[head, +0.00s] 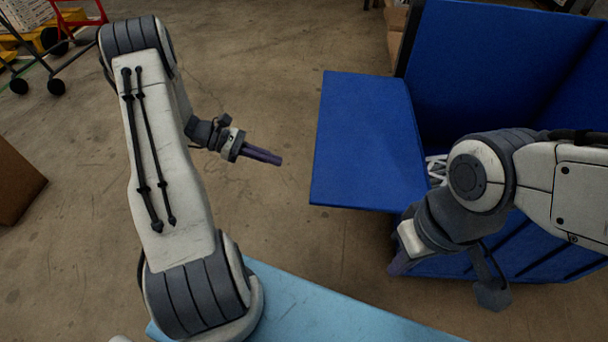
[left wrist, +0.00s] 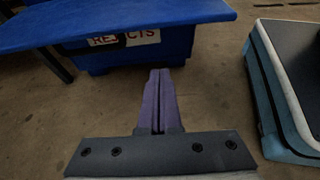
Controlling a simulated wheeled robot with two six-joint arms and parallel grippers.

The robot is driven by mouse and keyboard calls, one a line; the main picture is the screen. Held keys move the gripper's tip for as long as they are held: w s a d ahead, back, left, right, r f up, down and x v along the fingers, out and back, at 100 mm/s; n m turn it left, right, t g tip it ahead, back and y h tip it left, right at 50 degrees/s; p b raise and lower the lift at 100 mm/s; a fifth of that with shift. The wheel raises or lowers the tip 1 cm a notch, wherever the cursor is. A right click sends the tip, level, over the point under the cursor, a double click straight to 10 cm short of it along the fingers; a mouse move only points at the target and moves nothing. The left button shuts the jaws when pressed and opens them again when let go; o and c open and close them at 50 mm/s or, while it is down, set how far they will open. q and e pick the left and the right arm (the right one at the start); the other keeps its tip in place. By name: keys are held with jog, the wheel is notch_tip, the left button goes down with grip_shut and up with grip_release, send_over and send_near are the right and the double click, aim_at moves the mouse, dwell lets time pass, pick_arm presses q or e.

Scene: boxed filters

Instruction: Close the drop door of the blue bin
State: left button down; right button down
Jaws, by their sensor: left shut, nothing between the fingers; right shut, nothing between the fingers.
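The blue bin (head: 500,65) stands at the right in the head view. Its drop door (head: 365,140) sticks out to the left, open and roughly level. In the left wrist view the door (left wrist: 110,22) crosses the top left, above the bin's lower body (left wrist: 125,58) with a partly hidden "REJECTS" label. My left gripper (head: 280,160) is shut and empty, left of the door's outer edge and apart from it; its fingers (left wrist: 159,72) are together. My right gripper (head: 396,267) is shut, below the door's near right corner in the picture, partly hidden by its own wrist.
White pieces (head: 437,170) show inside the bin, mostly hidden by my right arm. A brown box (head: 15,183) is at the left edge. A cart (head: 55,45) and yellow pallet stand at the far left. The floor between my left arm and the door is clear.

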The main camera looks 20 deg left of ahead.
pick_arm(q)
jog(key=a+f+b+x, duration=0.1)
jog(key=b+x, duration=0.5)
jog(key=x, duration=0.3)
jog(key=shift+t, duration=0.3)
jog(key=shift+w+d+r+b, duration=0.1)
jog(key=shift+d+r+b, duration=0.15)
jog(key=shift+r, duration=0.45)
jog(key=shift+w+d+r+b, duration=0.15)
jog(key=shift+r+b, duration=0.15)
jog(key=shift+r, duration=0.35)
jog(key=shift+d+r+b, duration=0.2)
jog(key=shift+r+b, duration=0.1)
jog(key=shift+r, duration=0.4)
